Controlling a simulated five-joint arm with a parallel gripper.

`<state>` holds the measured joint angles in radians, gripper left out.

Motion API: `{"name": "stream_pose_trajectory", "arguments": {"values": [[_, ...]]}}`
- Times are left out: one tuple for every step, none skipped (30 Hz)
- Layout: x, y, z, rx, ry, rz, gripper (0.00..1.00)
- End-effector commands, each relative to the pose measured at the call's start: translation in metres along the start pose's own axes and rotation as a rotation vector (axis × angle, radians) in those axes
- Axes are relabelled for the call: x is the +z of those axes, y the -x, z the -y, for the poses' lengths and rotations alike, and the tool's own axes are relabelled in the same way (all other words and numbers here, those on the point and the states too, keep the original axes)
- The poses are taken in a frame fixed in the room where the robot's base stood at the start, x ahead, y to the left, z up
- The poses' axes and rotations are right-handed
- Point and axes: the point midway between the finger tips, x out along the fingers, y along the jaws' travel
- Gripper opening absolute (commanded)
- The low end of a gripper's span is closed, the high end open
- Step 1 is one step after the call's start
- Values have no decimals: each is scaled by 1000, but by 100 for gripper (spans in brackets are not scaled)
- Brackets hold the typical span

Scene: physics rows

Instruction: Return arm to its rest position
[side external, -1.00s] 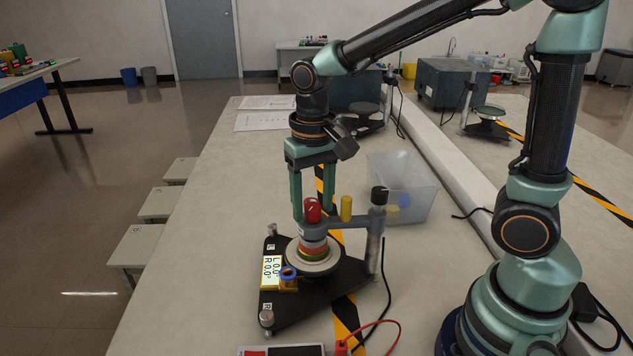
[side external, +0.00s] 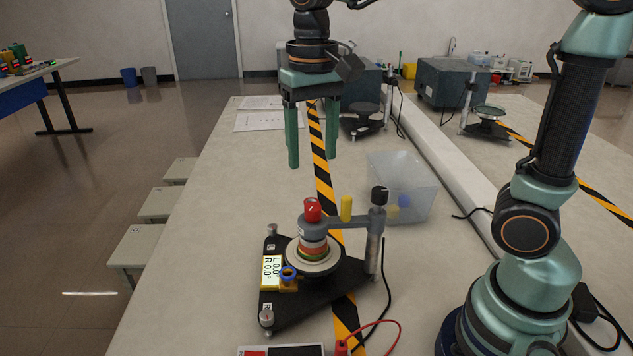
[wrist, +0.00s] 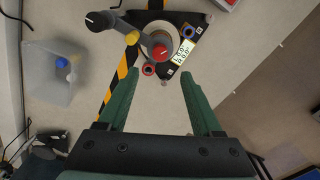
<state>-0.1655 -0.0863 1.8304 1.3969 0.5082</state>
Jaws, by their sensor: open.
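My gripper (side external: 312,160) is open and empty, its two green fingers pointing down in the side external view. It hangs in the air above the bench, well above and behind the black instrument (side external: 316,288) and apart from it. The instrument has a red knob (side external: 312,209), a yellow post, a black-topped grey column and a small display. In the wrist view my gripper (wrist: 158,90) shows both fingers spread with nothing between them. There the red knob (wrist: 160,51) and the instrument lie beyond the fingertips, near the top.
A clear plastic bin (side external: 402,188) with small coloured items stands right of the instrument. A white raised rail (side external: 455,155) runs along the bench. Cables lie at the front right. A second instrument (side external: 364,124) and papers (side external: 264,121) are farther back. The bench left of the instrument is clear.

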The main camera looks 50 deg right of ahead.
Motion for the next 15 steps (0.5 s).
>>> {"name": "stream_pose_trajectory", "arguments": {"values": [[-1,6,0,-1,0,-3,67],[0,9,0,-1,0,-1,67],[0,12,0,-1,0,-1,67],[0,13,0,-1,0,-2,67],[0,14,0,-1,0,-1,67],[0,16,0,0,0,0,67],[0,16,0,0,0,0,67],[0,16,0,0,0,0,67],[0,16,0,0,0,1,67],[0,16,0,0,0,1,67],[0,16,0,0,0,1,67],[0,16,0,0,0,1,67],[0,16,0,0,0,1,67],[0,16,0,0,0,0,67],[0,16,0,0,0,0,67]]}}
